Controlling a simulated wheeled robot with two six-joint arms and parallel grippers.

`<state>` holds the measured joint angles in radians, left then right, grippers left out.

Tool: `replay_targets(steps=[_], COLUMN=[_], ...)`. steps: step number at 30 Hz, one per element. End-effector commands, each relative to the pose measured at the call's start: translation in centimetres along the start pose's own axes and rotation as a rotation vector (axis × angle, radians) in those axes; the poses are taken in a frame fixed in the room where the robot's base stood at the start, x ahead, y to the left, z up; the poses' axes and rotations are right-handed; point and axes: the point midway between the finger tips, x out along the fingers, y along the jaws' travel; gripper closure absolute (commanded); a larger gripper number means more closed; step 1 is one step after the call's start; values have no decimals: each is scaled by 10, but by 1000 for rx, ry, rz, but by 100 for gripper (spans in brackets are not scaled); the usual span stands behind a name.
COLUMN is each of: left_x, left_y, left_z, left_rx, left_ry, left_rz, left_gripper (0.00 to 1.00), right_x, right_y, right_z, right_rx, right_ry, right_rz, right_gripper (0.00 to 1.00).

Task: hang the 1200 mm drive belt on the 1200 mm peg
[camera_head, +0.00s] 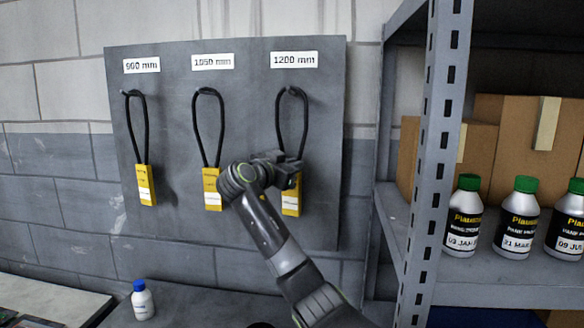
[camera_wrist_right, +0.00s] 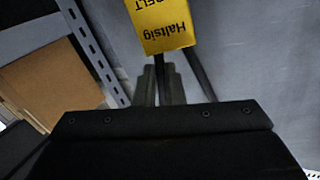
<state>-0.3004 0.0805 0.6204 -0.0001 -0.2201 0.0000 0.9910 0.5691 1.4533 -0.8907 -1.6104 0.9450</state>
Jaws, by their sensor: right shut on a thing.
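The 1200 mm drive belt (camera_head: 305,125) is a black loop with a yellow sleeve (camera_head: 291,204) at its lower end. The top of its loop is at the peg (camera_head: 292,91) under the 1200 mm label (camera_head: 294,60) and looks to be over it. My right gripper (camera_head: 288,172) is shut on the belt, just above the sleeve, and hides that part. In the right wrist view the fingers (camera_wrist_right: 158,88) close on a black strand below the yellow sleeve (camera_wrist_right: 162,25), which reads upside down. My left gripper is not in view.
Belts with yellow sleeves hang under the 900 mm (camera_head: 139,125) and 1050 mm (camera_head: 208,125) labels on the grey board (camera_head: 250,110). A shelf post (camera_head: 437,150) stands close to the right, with bottles (camera_head: 519,220) and cartons (camera_head: 500,130) behind. A small blue-capped bottle (camera_head: 143,301) stands lower left.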

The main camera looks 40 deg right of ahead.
Motion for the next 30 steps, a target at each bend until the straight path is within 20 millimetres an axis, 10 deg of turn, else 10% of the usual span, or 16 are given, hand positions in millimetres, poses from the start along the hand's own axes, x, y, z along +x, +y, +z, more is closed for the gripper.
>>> replay_targets(steps=[14,20,30], left_x=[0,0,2], left_y=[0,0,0], left_z=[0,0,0], left_rx=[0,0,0], left_ry=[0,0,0], left_rz=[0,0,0], left_gripper=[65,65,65], right_x=[0,0,-3], right_y=[0,0,0], right_z=[-1,-1,1], right_rx=[1,1,0], right_ry=[1,1,-1], right_rz=[0,0,-1], right_gripper=[100,67,65])
